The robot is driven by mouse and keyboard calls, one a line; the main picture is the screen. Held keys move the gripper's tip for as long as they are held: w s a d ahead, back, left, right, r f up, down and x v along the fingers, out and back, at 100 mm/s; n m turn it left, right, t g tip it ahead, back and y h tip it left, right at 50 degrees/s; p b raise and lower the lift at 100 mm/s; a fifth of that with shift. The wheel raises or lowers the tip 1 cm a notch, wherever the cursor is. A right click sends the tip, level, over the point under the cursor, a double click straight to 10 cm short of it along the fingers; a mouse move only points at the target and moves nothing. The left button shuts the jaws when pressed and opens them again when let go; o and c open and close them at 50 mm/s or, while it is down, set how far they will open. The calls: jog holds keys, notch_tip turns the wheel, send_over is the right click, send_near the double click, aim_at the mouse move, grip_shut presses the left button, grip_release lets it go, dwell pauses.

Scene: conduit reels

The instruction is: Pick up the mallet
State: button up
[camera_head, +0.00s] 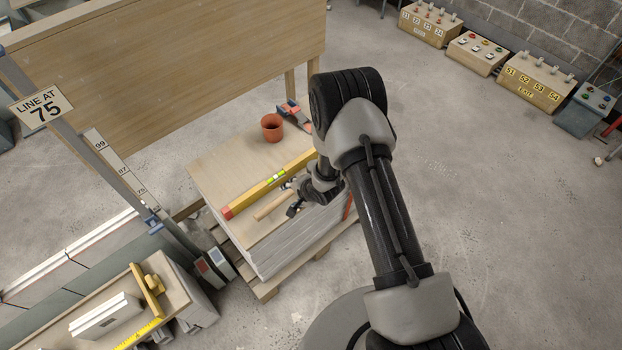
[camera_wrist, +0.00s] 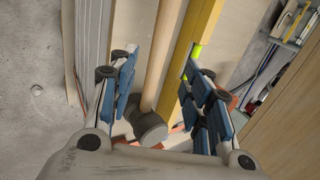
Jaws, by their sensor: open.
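The mallet has a pale wooden handle (camera_wrist: 166,50) and a dark grey head (camera_wrist: 148,124). In the head view its handle (camera_head: 271,207) lies on the stacked boards (camera_head: 222,163), beside a yellow spirit level (camera_head: 268,184). My gripper (camera_head: 297,190) is over the right side of the stack and partly hides the mallet's head end. In the wrist view my gripper (camera_wrist: 158,72) is open. The handle and head appear between its two blue-padded fingers, with the level by the right finger. Nothing is gripped. I cannot tell the exact height gap.
A terracotta pot (camera_head: 272,127) and a red-and-blue tool (camera_head: 294,112) are at the back of the stack. A tall wooden panel (camera_head: 180,60) stands behind. A bench with a yellow tape (camera_head: 138,334) is at lower left.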

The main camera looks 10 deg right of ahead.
aim_at(288, 194)
jog(key=b+x, duration=0.1)
jog(key=x, duration=0.3)
jog(key=shift+w+f, duration=0.1)
jog(key=shift+f, duration=0.15)
jog(key=b+x, duration=0.2)
jog(key=x, duration=0.3)
jog(key=shift+d+f, duration=0.15)
jog(key=shift+c, duration=0.5)
grip_shut()
jog(key=shift+w, duration=0.1)
